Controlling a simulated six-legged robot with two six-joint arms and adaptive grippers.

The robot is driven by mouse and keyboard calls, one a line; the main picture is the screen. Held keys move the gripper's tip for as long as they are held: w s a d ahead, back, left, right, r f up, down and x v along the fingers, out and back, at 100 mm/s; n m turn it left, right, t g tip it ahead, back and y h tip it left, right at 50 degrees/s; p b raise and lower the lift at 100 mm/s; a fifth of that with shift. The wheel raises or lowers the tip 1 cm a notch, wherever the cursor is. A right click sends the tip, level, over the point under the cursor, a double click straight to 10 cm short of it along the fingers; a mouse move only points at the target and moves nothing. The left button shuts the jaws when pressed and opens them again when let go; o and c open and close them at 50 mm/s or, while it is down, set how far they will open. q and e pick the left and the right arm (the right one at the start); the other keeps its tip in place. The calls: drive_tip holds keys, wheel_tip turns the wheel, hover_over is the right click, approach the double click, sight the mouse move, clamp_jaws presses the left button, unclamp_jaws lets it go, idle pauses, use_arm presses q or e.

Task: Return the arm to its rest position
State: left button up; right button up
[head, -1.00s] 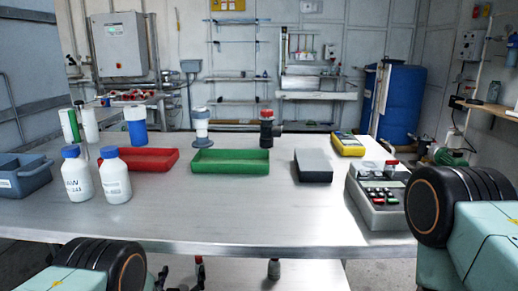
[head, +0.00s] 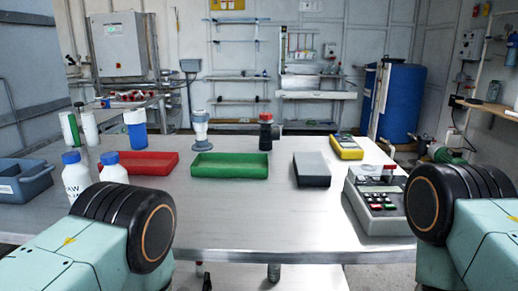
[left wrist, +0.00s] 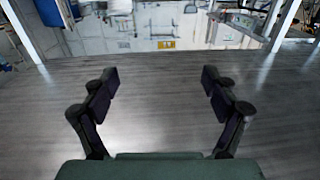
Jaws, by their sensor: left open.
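My left gripper (left wrist: 160,82) shows in the left wrist view with its two dark fingers spread wide apart and nothing between them. A bare grey surface lies behind the fingers. In the head view my left arm (head: 82,250) shows as a teal link with a black ringed joint at lower left, in front of the table. Its gripper is out of that view. My right arm (head: 480,240) shows a similar link and joint at lower right, and its gripper is not seen.
The metal table (head: 260,215) carries a red tray (head: 150,163), a green tray (head: 230,166), a dark grey box (head: 312,170), a control box (head: 378,205) and a blue bin (head: 25,182). Two white bottles with blue caps (head: 74,178) stand close behind my left arm. The table's front middle is clear.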

use_arm(q)
drive_tip(key=s+r, duration=0.7)
drive_tip(key=shift+r+h+p, duration=0.3)
drive_tip(key=shift+r+p, duration=0.05)
drive_tip(key=shift+p, duration=0.1)
drive_tip(key=shift+a, duration=0.1)
